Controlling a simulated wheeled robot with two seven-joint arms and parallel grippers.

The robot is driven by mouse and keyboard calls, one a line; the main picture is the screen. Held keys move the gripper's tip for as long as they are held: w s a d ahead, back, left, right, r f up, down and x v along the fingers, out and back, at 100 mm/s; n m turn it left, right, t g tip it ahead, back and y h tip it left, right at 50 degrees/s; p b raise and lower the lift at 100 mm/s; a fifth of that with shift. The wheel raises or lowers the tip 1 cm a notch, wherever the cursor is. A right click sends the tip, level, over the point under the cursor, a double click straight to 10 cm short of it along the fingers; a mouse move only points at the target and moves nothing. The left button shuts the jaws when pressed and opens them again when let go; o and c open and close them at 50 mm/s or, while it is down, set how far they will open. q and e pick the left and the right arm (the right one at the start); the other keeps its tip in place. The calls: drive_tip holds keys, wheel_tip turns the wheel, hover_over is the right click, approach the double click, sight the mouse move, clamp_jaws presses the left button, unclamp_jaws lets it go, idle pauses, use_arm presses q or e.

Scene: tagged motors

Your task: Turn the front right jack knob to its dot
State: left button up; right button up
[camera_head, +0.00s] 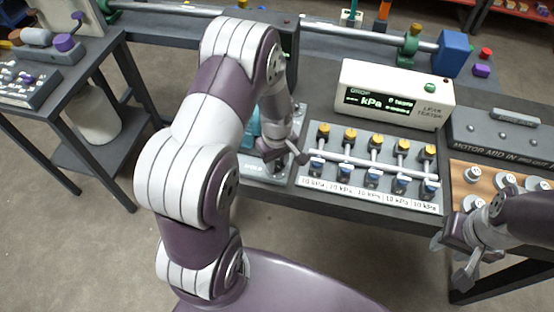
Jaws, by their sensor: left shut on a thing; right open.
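A teal motor (252,128) stands on a grey base plate (262,173), mostly hidden behind my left arm. My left gripper (285,157) is low over the front right part of this plate, shut on what appears to be the front right jack knob. The fingers cover the knob, and neither its pointer nor its dot can be made out. My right gripper (452,260) is open and empty, in front of the bench at the lower right, well apart from the motor.
A manifold of several yellow and blue valves (373,158) stands right of the plate. Behind it is a white leak tester (394,95). A dark motor box (500,137) and a wooden tray of grey discs (460,172) are further right. A side table (75,85) stands left.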

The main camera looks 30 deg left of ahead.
sight(277, 164)
use_arm(q)
drive_tip(key=m+p, duration=0.1)
drive_tip(key=m, duration=0.4)
drive_tip(key=shift+r, duration=0.1)
drive_tip(key=m+p, duration=0.1)
drive_tip(key=m, duration=0.4)
drive_tip(key=shift+w+m, duration=0.1)
drive_tip(key=shift+m, duration=0.2)
drive_tip(key=shift+p, duration=0.3)
drive_tip(key=o, duration=1)
drive_tip(key=shift+o, duration=0.2)
wheel_tip(277, 164, up, 13)
drive_tip(key=b, duration=0.1)
drive_tip(key=shift+f, duration=0.2)
